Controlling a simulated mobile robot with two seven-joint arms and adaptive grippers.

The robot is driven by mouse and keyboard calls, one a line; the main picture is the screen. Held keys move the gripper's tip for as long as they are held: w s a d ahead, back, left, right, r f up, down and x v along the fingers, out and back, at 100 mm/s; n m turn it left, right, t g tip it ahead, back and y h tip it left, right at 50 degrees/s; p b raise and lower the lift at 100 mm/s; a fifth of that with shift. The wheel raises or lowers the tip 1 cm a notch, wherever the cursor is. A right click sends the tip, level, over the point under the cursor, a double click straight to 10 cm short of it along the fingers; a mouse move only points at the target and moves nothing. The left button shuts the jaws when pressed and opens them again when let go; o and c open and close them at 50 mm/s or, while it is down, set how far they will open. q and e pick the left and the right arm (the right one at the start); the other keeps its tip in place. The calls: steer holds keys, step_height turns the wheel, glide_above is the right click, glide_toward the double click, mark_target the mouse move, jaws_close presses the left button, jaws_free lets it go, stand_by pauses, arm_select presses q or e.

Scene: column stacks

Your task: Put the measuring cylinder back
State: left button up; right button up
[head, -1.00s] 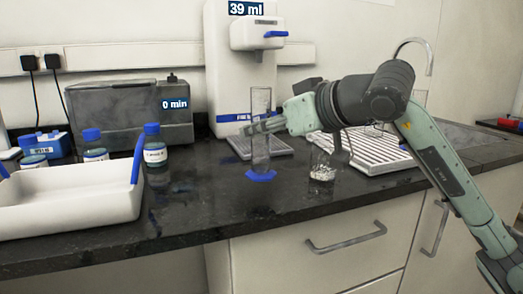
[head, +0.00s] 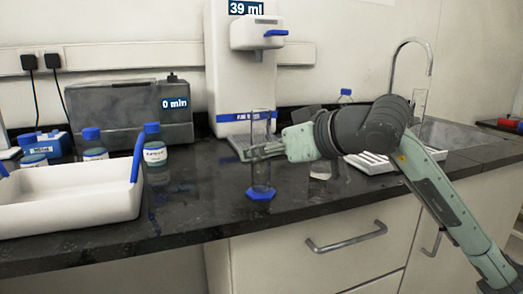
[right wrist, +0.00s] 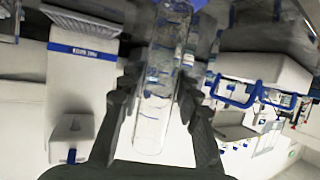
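The measuring cylinder (head: 261,176) is clear glass with a blue hexagonal foot and stands upright in front of the dispenser. My right gripper (head: 262,150) comes from the right and is shut on its middle. In the right wrist view the cylinder (right wrist: 155,105) runs between both fingers of my right gripper (right wrist: 160,90), with its blue foot at the top edge. The foot shows over the dark counter; I cannot tell whether it touches. My left gripper is not in view.
The white dispenser (head: 230,75) reads 39 ml. A white drying rack (head: 370,161) is partly hidden by my right arm, as is a glass beaker (head: 321,170). A white tray (head: 70,212) and blue-capped bottles (head: 154,152) stand left. The counter (head: 195,205) between is clear.

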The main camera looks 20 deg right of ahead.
steer(key=shift+o, duration=1.2)
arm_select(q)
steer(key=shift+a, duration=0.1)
arm_select(e)
steer(key=shift+r, duration=0.1)
steer(key=shift+r+p, duration=0.2)
steer(key=shift+p, duration=0.1)
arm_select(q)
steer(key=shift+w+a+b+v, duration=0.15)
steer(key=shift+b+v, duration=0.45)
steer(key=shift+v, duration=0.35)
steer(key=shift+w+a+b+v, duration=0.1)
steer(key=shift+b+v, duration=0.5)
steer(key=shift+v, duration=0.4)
arm_select(e)
steer(key=v, duration=1.2)
steer(key=shift+f, duration=0.15)
